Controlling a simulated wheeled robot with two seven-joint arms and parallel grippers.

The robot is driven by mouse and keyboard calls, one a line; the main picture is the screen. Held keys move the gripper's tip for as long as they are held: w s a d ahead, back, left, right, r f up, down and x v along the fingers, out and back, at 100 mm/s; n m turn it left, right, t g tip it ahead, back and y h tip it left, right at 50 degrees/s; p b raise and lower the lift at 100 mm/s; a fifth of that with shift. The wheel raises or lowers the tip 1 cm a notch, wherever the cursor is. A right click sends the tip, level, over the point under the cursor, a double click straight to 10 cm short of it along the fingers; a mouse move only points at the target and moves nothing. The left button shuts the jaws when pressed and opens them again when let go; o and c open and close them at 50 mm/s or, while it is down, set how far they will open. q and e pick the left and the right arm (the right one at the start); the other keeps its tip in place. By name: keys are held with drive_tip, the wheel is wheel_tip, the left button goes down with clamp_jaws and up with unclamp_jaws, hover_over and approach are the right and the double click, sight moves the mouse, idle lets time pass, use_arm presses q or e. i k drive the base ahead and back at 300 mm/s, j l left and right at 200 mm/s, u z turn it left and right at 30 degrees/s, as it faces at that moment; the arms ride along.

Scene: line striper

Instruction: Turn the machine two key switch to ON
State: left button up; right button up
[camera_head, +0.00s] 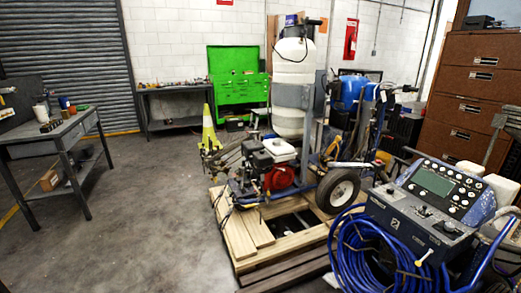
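A blue-grey line striper machine stands at the lower right, with a sloped control panel (437,199) facing me. The panel carries a greenish display (433,183), black knobs and several small switches. A black round control (449,227) sits on its lower shelf. I cannot make out which control is the key switch or how it is set. A second machine with a red and black engine (281,178) and a tall white tank (293,75) stands on a wooden pallet. Neither of my grippers is in view.
A coiled blue hose (350,262) hangs in front of the panel machine. The pallet (240,235) and a black tyre (339,190) lie to its left. A metal workbench (50,135) stands at the left. The floor (140,215) between is clear.

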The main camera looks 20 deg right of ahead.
sight(448, 227)
drive_tip(key=i+z, duration=0.8)
drive_tip(key=i+j+z, duration=0.15)
drive_tip(key=z, duration=0.25)
drive_tip(key=i, duration=0.05)
